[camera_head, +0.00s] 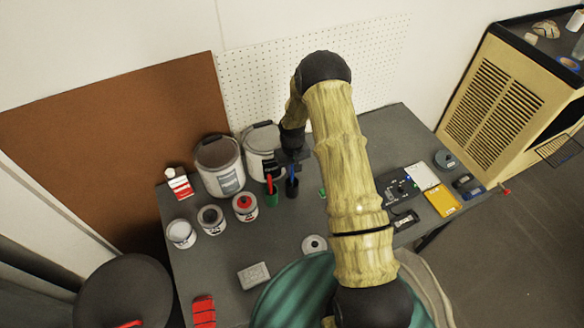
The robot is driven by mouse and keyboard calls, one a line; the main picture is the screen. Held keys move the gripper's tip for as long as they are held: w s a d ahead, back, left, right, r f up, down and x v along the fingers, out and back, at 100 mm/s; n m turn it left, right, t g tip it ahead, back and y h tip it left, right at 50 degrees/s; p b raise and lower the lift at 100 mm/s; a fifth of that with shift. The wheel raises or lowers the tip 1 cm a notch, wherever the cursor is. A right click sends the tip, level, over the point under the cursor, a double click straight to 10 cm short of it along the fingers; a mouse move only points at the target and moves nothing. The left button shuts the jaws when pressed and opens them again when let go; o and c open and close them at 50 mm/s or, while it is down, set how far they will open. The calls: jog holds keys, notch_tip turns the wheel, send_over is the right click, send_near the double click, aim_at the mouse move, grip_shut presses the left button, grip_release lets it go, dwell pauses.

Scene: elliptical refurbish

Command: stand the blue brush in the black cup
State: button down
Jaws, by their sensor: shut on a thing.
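The blue brush (292,171) is upright, its upper end at my gripper (291,160). My gripper is shut on it, though the fingers are small and dark here. The black cup (292,189) stands on the grey table directly below, and the brush's lower end meets the cup's mouth in this view. I cannot tell how deep it sits inside. My arm passes just to the right and hides part of the table.
A green cup (271,198) with a red brush (269,182) stands close on the left. Two large buckets (219,166) (262,140) stand behind. Several small paint cans are at the left. A control box (397,187) lies at the right. The table's front middle is fairly clear.

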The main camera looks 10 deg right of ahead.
jog(key=c, duration=1.3)
grip_release()
jog(key=shift+r, duration=0.15)
notch_tip(320, 180, up, 17)
jog(key=b, duration=0.4)
jog(key=shift+r, duration=0.1)
jog(key=s+r+m+t, duration=0.1)
jog(key=s+r, duration=0.2)
jog(key=s, duration=0.8)
jog(key=s+r+m+t, duration=0.1)
jog(key=s+r, duration=0.2)
jog(key=s, duration=0.9)
jog(key=shift+r+t, duration=0.3)
jog(key=shift+r, duration=0.05)
